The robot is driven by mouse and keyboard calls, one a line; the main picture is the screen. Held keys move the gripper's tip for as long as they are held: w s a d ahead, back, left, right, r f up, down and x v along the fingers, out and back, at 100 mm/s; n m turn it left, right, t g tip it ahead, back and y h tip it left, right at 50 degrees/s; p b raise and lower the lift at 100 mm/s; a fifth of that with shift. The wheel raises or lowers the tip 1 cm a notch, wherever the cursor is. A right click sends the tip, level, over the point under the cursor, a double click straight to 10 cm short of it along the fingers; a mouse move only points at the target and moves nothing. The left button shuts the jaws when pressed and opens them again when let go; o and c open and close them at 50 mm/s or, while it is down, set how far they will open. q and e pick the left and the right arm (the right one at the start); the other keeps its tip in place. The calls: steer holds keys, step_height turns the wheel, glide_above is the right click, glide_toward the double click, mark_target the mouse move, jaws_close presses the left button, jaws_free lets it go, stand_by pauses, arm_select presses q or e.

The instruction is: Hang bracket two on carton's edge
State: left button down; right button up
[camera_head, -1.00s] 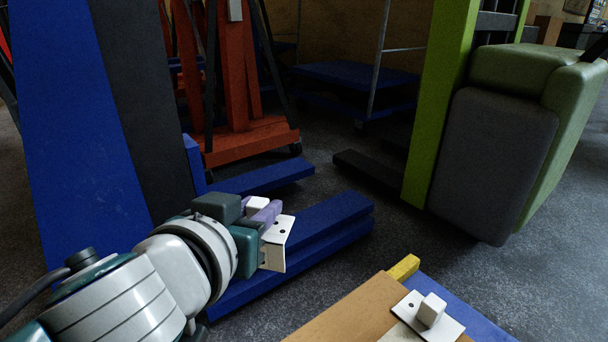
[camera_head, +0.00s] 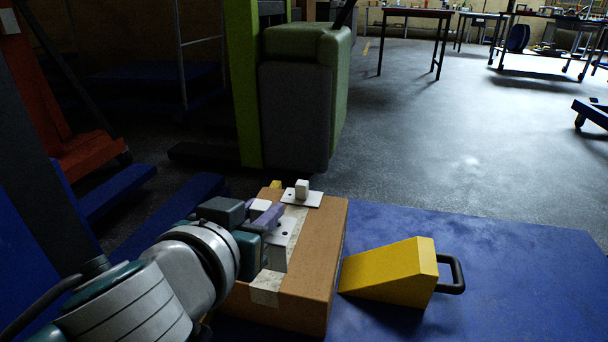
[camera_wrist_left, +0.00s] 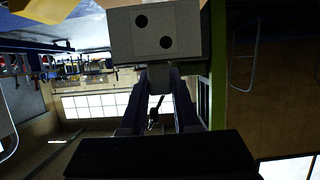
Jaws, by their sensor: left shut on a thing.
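My left gripper (camera_head: 264,215) has purple fingers shut on a white bracket (camera_head: 285,228) with dark holes, gripping it by its small white block. In the head view this bracket is in front of, or over, the carton's (camera_head: 315,245) left part; whether it touches cannot be told. In the left wrist view the bracket plate (camera_wrist_left: 160,38) with two holes shows beyond the fingers. The carton is brown with pale tape. A second white bracket (camera_head: 316,198) with a block on top lies at the carton's far edge. My right gripper is not in view.
The carton stands on a blue platform (camera_head: 480,250). A yellow wedge (camera_head: 395,272) with a black handle lies right of it. A green and grey padded unit (camera_head: 300,95) stands behind. Blue beams (camera_head: 180,215) lie at left. The platform's far right is clear.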

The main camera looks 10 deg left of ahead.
mark_target(268, 278)
arm_select(q)
steer(key=shift+w, duration=0.25)
steer(key=shift+s+r, duration=0.1)
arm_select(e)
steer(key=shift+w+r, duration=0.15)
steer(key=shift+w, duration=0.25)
arm_select(q)
steer(key=shift+f+b, duration=0.3)
steer(key=shift+f, duration=0.1)
step_height(268, 278, down, 9)
steer(key=b, duration=0.8)
steer(key=shift+s, duration=0.1)
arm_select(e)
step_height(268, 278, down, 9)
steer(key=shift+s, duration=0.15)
arm_select(q)
steer(key=shift+f+b, duration=0.2)
steer(key=shift+b, duration=0.15)
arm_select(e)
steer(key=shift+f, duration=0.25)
arm_select(q)
steer(key=c, duration=0.6)
jaws_free()
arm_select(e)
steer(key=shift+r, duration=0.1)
